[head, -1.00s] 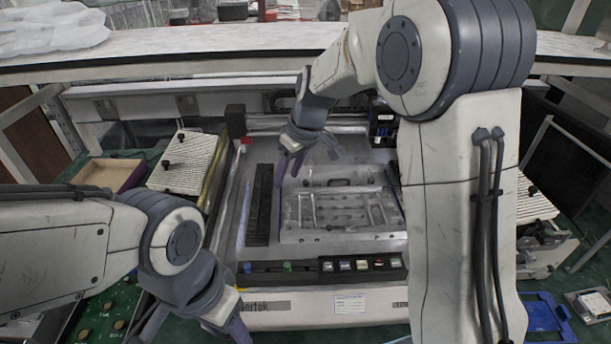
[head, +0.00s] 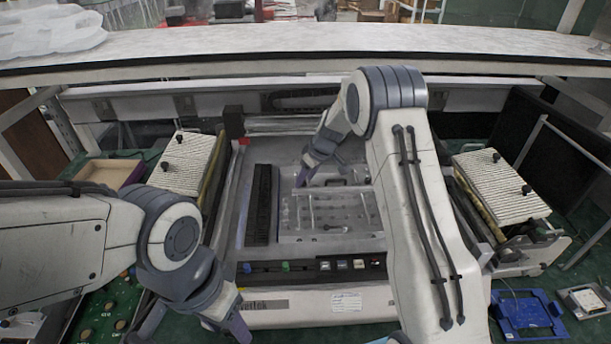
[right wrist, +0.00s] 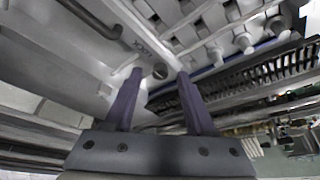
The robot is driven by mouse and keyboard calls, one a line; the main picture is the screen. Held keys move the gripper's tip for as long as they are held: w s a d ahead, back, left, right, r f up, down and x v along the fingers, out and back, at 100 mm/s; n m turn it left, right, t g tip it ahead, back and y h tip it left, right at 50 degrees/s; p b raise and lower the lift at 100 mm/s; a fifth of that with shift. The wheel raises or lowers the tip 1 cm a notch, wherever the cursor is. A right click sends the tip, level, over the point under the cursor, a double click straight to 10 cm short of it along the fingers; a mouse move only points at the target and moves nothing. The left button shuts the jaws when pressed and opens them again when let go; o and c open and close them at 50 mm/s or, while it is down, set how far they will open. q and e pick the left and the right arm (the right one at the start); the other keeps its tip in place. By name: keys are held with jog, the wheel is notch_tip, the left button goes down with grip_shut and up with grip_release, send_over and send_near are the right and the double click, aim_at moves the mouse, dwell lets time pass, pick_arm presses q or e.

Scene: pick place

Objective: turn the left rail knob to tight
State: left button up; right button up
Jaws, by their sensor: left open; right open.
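The fixture plate (head: 325,238) with metal rails lies on the bed of the machine. My right gripper (head: 303,178) is open and points down at the plate's back left part. My left gripper (head: 195,328) is open and empty at the machine's front left.
A front panel with buttons (head: 341,264) and a green knob (head: 285,267) runs along the machine. A black slotted strip (head: 259,205) lies left of the plate. Ribbed blocks stand left (head: 185,163) and right (head: 500,185). A blue tray (head: 527,313) lies front right.

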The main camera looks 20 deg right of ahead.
jog(key=shift+f, duration=0.2)
grip_shut()
